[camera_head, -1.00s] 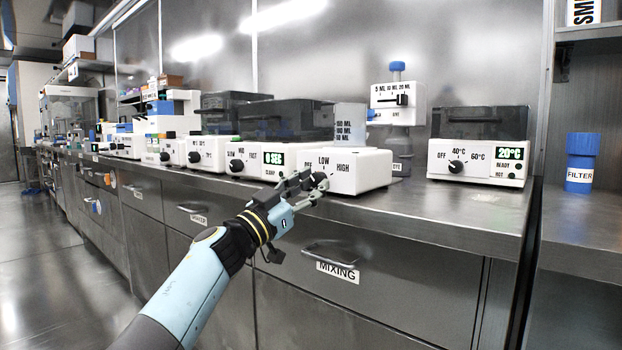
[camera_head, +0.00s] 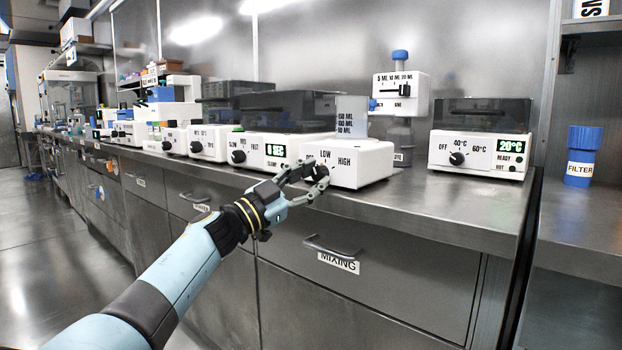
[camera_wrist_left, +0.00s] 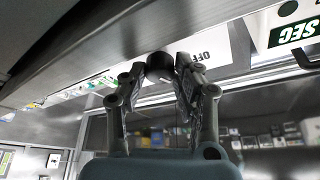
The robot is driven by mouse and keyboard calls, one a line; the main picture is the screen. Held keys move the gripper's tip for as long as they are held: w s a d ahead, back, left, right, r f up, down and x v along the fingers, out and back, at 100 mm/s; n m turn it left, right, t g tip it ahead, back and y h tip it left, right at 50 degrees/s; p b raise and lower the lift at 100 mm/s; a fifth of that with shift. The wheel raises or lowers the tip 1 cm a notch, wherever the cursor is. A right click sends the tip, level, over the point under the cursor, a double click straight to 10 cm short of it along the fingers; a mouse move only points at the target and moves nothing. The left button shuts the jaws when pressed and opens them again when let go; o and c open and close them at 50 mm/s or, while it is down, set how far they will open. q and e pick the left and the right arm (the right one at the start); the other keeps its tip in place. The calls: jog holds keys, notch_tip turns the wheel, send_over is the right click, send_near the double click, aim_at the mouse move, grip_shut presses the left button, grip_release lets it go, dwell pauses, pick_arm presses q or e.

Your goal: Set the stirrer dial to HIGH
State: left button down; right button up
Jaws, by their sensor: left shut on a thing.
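My right gripper is out of view.
A white heater (camera_head: 480,148) with a 20°C display stands to the right. A white device (camera_head: 262,150) with a SLOW–FAST knob stands to the left. A blue FILTER bottle (camera_head: 583,150) is on the right shelf. The MIXING drawer handle (camera_head: 330,247) juts out below the counter.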

pick_arm(q)
jog(key=shift+f, duration=0.1)
jog(key=c, duration=1)
grip_release()
jog(key=shift+a, duration=0.1)
jog(key=v, duration=1.1)
jog(key=shift+s+a+f, duration=0.1)
jog(key=shift+s+a, duration=0.15)
jog(key=shift+a, duration=0.05)
